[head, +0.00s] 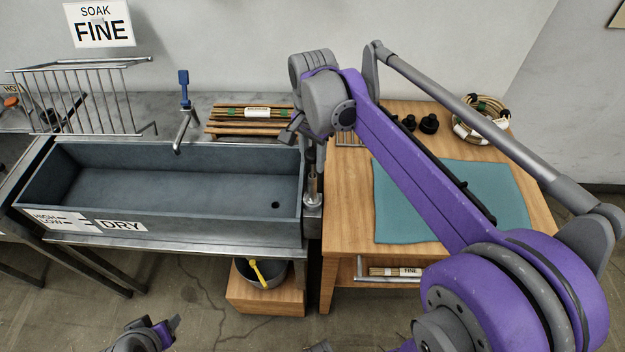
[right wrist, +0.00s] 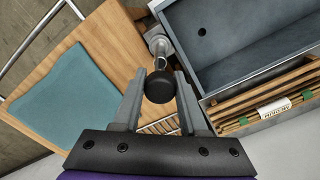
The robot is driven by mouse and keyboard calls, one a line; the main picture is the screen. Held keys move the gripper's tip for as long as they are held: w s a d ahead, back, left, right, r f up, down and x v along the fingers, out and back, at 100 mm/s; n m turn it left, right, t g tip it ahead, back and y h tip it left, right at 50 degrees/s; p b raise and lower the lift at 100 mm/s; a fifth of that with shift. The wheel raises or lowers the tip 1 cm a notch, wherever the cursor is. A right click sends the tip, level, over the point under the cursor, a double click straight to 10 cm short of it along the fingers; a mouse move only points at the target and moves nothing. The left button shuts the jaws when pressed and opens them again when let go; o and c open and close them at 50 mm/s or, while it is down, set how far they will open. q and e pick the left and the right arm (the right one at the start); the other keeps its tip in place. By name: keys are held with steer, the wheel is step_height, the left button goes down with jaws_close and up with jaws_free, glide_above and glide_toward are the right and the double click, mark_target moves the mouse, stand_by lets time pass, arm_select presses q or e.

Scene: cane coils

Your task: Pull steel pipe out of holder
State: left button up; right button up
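The steel pipe (head: 312,186) stands upright in its holder (head: 312,205) at the right end of the grey trough. In the right wrist view its black round end (right wrist: 159,87) faces the camera, and the holder (right wrist: 160,44) is behind it. My right gripper (head: 305,135) is over the top of the pipe, which it partly hides in the head view. In the right wrist view its two fingers (right wrist: 160,82) stand apart, one on each side of the black end. I cannot tell whether they touch it. My left gripper (head: 160,332) is low at the bottom edge, partly cut off and away from the pipe.
The trough (head: 150,225) with a DRY label is left of the pipe. A cane bundle (head: 250,112) lies on slats behind it. A wooden table (head: 345,225) with a teal mat (head: 400,215) is to the right. A bucket (head: 262,272) stands on a low wooden box.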

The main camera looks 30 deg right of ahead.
jaws_close()
arm_select(q)
steer(key=shift+r, duration=0.1)
arm_select(e)
steer(key=shift+r, duration=0.1)
arm_select(q)
step_height(320, 180, up, 6)
steer(key=w+p, duration=0.2)
steer(key=p, duration=0.2)
steer(key=shift+w+f, duration=0.2)
arm_select(e)
steer(key=shift+r, duration=3.7)
steer(key=shift+f, duration=0.1)
